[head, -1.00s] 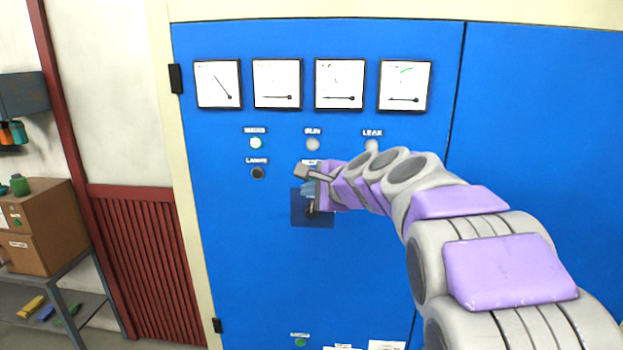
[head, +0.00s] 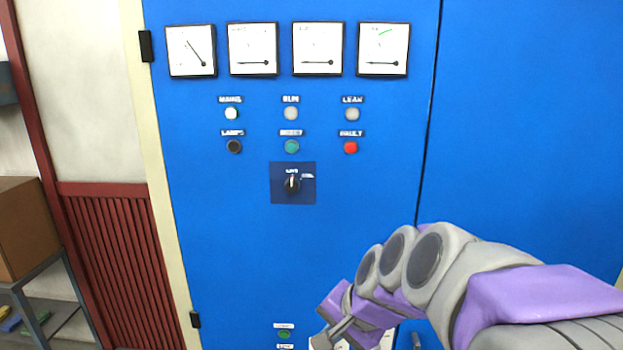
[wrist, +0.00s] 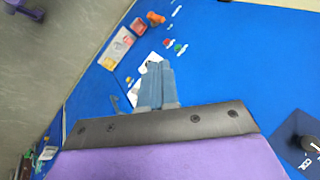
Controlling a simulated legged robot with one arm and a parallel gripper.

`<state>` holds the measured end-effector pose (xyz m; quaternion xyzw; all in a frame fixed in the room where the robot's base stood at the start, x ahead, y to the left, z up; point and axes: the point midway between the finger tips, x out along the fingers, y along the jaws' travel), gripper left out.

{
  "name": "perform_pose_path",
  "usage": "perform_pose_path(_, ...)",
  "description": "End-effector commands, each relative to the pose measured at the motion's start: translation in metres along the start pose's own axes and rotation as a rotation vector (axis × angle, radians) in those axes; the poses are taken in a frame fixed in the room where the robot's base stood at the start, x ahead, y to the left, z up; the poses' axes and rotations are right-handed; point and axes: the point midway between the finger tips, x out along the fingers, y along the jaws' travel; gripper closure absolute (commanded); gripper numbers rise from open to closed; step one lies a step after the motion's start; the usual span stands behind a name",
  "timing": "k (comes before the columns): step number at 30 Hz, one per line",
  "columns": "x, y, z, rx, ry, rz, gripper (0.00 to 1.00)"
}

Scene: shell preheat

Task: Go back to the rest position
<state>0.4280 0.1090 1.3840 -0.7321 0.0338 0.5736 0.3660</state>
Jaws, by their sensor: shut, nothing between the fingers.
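My gripper (head: 332,338) is low in the head view, right of centre, with my arm coming in from the right. Its fingertips are partly cut off at the bottom edge. In the wrist view the two blue-grey fingers (wrist: 155,85) lie together, shut, with nothing between them. The blue cabinet (head: 240,240) fills most of the head view. A rotary switch (head: 292,184) with a black knob on a dark plate is at its middle, clear of my gripper. It also shows at the right edge of the wrist view (wrist: 305,142).
Four-sided gauges (head: 252,49) line the cabinet's top, with lamps and buttons below, including a red one (head: 351,147). Labels and controls (wrist: 120,45) sit lower on the panel. A shelf with a cardboard box (head: 25,228) stands at left.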

Motion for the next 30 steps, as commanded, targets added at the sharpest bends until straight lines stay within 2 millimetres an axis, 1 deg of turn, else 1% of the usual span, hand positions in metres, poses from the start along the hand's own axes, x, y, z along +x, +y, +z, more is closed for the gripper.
perform_pose_path(1,0.015,0.035,0.019,-0.05,-0.026,0.055,1.0)
perform_pose_path(2,0.019,0.052,0.029,-0.083,-0.044,0.089,1.0)
perform_pose_path(3,0.024,0.076,0.043,-0.127,-0.068,0.134,1.0)
perform_pose_path(5,0.031,0.112,0.062,-0.192,-0.106,0.198,1.0)
perform_pose_path(6,0.035,0.136,0.075,-0.236,-0.134,0.242,1.0)
perform_pose_path(8,0.041,0.171,0.096,-0.299,-0.182,0.304,1.0)
perform_pose_path(9,0.043,0.193,0.107,-0.34,-0.209,0.341,1.0)
perform_pose_path(12,0.047,0.24,0.132,-0.428,-0.281,0.424,1.0)
perform_pose_path(15,0.047,0.274,0.15,-0.491,-0.337,0.484,1.0)
perform_pose_path(18,0.047,0.293,0.159,-0.529,-0.369,0.517,1.0)
perform_pose_path(20,0.045,0.298,0.161,-0.54,-0.378,0.527,1.0)
perform_pose_path(30,0.044,0.299,0.162,-0.544,-0.382,0.531,1.0)
